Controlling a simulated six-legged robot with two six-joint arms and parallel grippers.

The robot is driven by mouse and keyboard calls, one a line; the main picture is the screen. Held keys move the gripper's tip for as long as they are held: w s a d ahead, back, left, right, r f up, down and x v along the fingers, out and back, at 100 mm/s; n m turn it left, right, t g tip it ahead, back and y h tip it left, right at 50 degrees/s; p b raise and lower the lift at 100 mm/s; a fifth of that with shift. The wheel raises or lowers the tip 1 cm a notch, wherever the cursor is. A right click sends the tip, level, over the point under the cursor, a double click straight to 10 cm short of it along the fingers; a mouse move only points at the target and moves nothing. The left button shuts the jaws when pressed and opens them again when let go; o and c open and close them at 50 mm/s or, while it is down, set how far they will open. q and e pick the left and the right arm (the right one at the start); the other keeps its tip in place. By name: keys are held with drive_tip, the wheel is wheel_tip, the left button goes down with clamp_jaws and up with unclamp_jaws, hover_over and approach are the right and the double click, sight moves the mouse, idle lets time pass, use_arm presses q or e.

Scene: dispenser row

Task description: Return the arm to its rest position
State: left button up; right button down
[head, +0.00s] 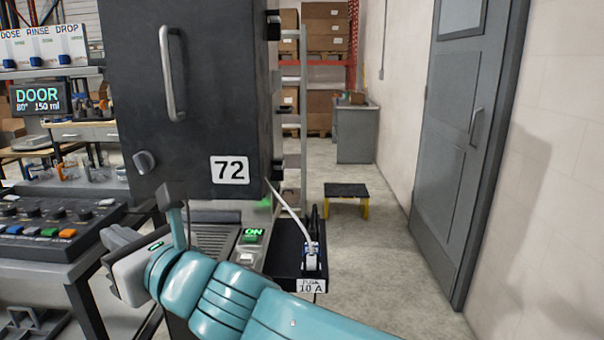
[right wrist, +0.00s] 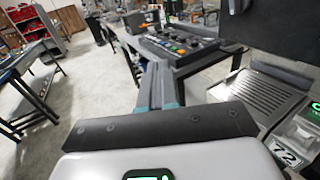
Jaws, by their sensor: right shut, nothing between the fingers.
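My right arm (head: 240,295), with teal links, reaches in from the lower right in the head view. My right gripper (head: 149,211) is in front of the dark cabinet marked 72, near the control panel. Its fingers are partly hidden in the head view. In the right wrist view the right gripper (right wrist: 157,72) shows with its two grey fingers together and nothing between them. The fingers point towards the control panel. My left gripper is in neither view.
The dark cabinet (head: 215,80) has a vertical handle and stands close ahead. The control panel (head: 60,228) is on a bench at left. A drip grille (right wrist: 262,92) lies right of my fingers. A step stool (head: 346,192) and grey door (head: 458,140) are beyond; floor at right is clear.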

drive_tip(key=w+d+f+m+t+h, duration=0.1)
drive_tip(key=w+d+f+m+h, duration=0.15)
drive_tip(key=w+d+f, duration=0.55)
drive_tip(key=w+d+f+g+h, duration=0.1)
drive_tip(key=w+d+f+h, duration=0.1)
drive_tip(key=d+f, duration=0.5)
drive_tip(key=w+d+f+g+h, duration=0.1)
drive_tip(key=d+f+h, duration=0.1)
drive_tip(key=f, duration=0.9)
drive_tip(key=w+d+f+h, duration=0.2)
drive_tip(key=d+f, duration=0.3)
drive_tip(key=f, duration=0.4)
drive_tip(key=s+d+f+n+g+h, duration=0.2)
drive_tip(key=s+d+f+n+g, duration=0.25)
drive_tip(key=s+d+f, duration=0.6)
drive_tip(key=s+d+f+n+g+h, duration=0.25)
drive_tip(key=s+d+f+n, duration=0.4)
drive_tip(key=f, duration=0.65)
drive_tip(key=s+a+f+n+g+y, duration=0.1)
drive_tip(key=s+a+f+n, duration=0.1)
drive_tip(key=s+n, duration=1.1)
use_arm(q)
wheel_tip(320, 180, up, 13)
drive_tip(key=p, duration=1.3)
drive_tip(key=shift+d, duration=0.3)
use_arm(e)
wheel_tip(320, 180, up, 13)
drive_tip(key=shift+s+a+y, duration=0.3)
drive_tip(key=shift+s+a, duration=0.05)
drive_tip(key=shift+a, duration=0.05)
